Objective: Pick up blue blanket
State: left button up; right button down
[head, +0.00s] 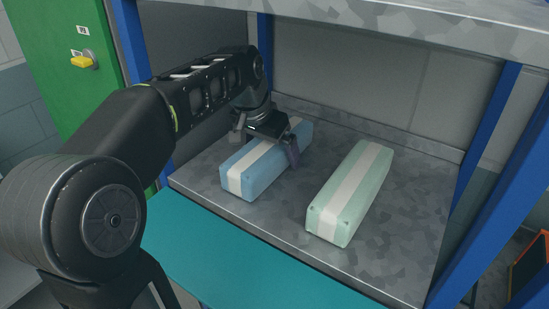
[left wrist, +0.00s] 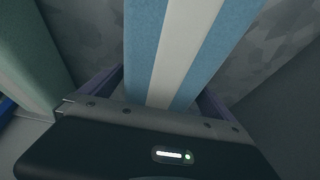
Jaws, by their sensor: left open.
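The blue blanket (head: 245,176) is a long folded block with a white band along it, lying on the metal shelf. My left gripper (head: 268,150) is over the blanket's middle, pointing down, with one finger showing at the blanket's right side. In the left wrist view the blanket (left wrist: 146,45) runs between the two fingers of my left gripper (left wrist: 168,95). The jaws are open, one finger on each side. I cannot tell whether the fingers touch it. My right gripper is not in view.
A pale green block with a white band (head: 327,222) lies to the right on the same grey shelf (head: 405,225). Blue posts (head: 490,135) and an upper shelf (head: 440,28) frame the space. A teal surface (head: 215,245) is in front. A green door (head: 60,60) stands left.

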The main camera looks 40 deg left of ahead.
pick_arm(q)
jog(key=shift+s, duration=0.1)
jog(key=shift+c, duration=0.3)
jog(key=c, duration=1.9)
jog(key=shift+r, duration=0.15)
